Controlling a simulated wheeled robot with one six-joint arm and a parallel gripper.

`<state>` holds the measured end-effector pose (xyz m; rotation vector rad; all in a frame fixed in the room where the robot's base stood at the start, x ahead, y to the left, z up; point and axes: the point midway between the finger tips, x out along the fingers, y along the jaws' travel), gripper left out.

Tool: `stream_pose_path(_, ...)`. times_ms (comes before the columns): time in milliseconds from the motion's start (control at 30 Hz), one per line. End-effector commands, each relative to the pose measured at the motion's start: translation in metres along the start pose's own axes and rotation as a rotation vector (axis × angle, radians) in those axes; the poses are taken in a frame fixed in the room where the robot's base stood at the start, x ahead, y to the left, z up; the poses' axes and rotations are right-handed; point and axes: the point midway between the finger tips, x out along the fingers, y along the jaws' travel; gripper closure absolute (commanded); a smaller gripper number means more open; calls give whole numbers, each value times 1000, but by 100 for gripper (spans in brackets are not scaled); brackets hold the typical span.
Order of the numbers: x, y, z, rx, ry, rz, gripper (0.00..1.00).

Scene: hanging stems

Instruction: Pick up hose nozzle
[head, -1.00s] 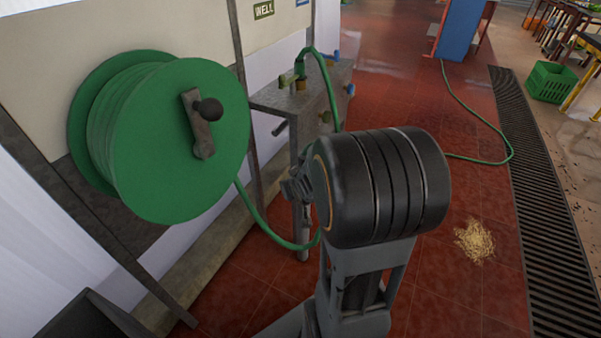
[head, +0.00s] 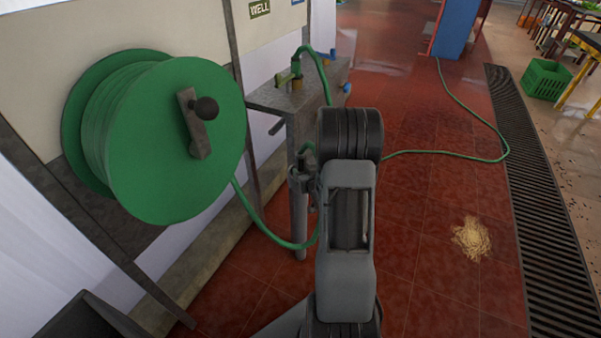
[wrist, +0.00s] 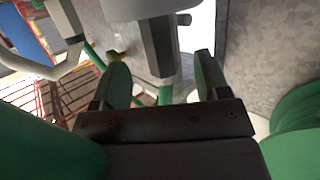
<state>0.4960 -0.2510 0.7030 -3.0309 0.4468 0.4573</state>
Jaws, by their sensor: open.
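In the wrist view, my gripper (wrist: 162,65) is open, with a green-padded finger on each side. A grey, faceted piece (wrist: 160,48) that looks like the hose nozzle stands upright between the fingertips, with green below it. I see gaps on both sides of it; the fingers do not look closed on it. A pale curved part covers its top. In the head view, my gripper (head: 301,182) is partly hidden behind my arm, beside the grey stand. A bit of green hose shows just above it, and the nozzle cannot be made out there.
A large green hose reel (head: 180,140) is at the left. A grey stand (head: 268,98) with taps is behind my gripper. A green hose (head: 460,157) runs over the red floor to a blue cabinet (head: 455,30). A straw pile (head: 471,239) and floor grate (head: 535,190) lie right.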

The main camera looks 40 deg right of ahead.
Motion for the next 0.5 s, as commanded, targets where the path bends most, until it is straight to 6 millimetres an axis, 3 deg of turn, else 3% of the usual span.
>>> stream_pose_path(267,17,0,0,0,0,0,31)
stream_pose_path(500,49,0,2,-1,-1,-1,31)
